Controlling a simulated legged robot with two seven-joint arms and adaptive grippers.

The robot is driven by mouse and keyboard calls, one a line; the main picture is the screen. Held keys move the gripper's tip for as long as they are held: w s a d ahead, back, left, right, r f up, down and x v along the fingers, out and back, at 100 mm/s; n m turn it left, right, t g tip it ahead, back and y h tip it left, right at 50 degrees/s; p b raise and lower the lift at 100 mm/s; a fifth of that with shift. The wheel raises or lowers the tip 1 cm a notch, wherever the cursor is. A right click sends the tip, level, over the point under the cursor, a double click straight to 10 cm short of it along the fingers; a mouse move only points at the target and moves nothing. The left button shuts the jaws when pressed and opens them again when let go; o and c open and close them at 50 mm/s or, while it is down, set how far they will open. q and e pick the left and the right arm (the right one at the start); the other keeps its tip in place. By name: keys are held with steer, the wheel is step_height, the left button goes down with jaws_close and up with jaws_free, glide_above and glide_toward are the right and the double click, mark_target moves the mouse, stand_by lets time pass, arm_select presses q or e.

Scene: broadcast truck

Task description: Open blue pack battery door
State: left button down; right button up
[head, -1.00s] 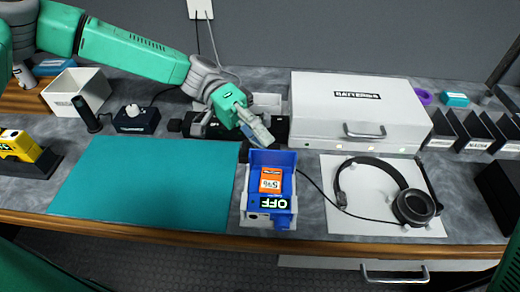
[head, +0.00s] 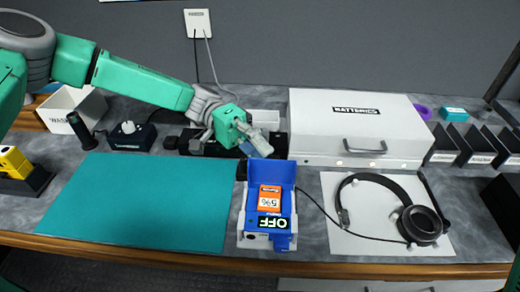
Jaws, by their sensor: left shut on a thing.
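The blue pack (head: 230,222) stands at the front edge of the bench, with its inside open to view. An orange battery marked 5% (head: 270,196) sits in it, with a black OFF label at the front. A raised blue panel, which looks like the battery door (head: 272,172), stands at the back of the pack. My left gripper (head: 260,149) is at the top back edge of this panel and shut on it; the exact contact is hard to see. My right gripper is not in view.
A teal mat (head: 150,200) lies left of the pack. A white BATTERIES case (head: 355,120) stands behind to the right. Headphones (head: 425,225) lie on a white sheet at the right, with a cable beside the pack. A white bin (head: 72,108) is at the back left.

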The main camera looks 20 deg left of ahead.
arm_select(q)
steer(key=c, duration=2)
jaws_free()
steer(key=shift+f, duration=0.25)
steer(key=shift+d, duration=0.2)
steer(key=shift+r, duration=0.1)
steer(key=v, duration=1.2)
steer(key=shift+w, duration=0.1)
